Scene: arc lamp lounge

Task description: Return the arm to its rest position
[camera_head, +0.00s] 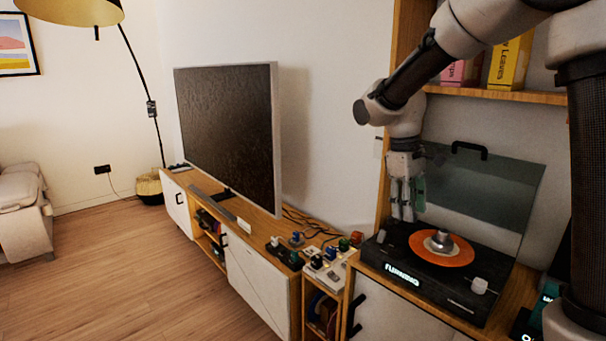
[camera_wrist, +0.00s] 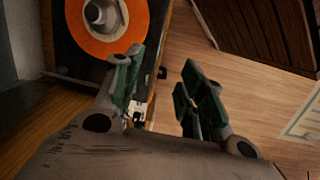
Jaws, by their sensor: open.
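My gripper (camera_head: 408,198) hangs from my bent arm just above the left side of the turntable, with its fingers pointing down. In the wrist view my gripper (camera_wrist: 158,85) has its two green-padded fingers spread apart, with nothing between them. The black turntable (camera_head: 398,262) stands on the wooden cabinet. An orange record (camera_head: 425,253) with a silver knob-like piece (camera_head: 440,241) at its centre lies on it. The orange record also shows at the upper left of the wrist view (camera_wrist: 82,35). I cannot tell whether my fingers touch the turntable.
The turntable's clear lid (camera_head: 490,190) stands raised behind it. A shelf (camera_head: 500,94) with yellow and pink boxes is above. Several small coloured knobs sit on a device (camera_head: 330,268) to the left, beside a large television (camera_head: 228,130). The wooden floor (camera_head: 120,270) is open at left.

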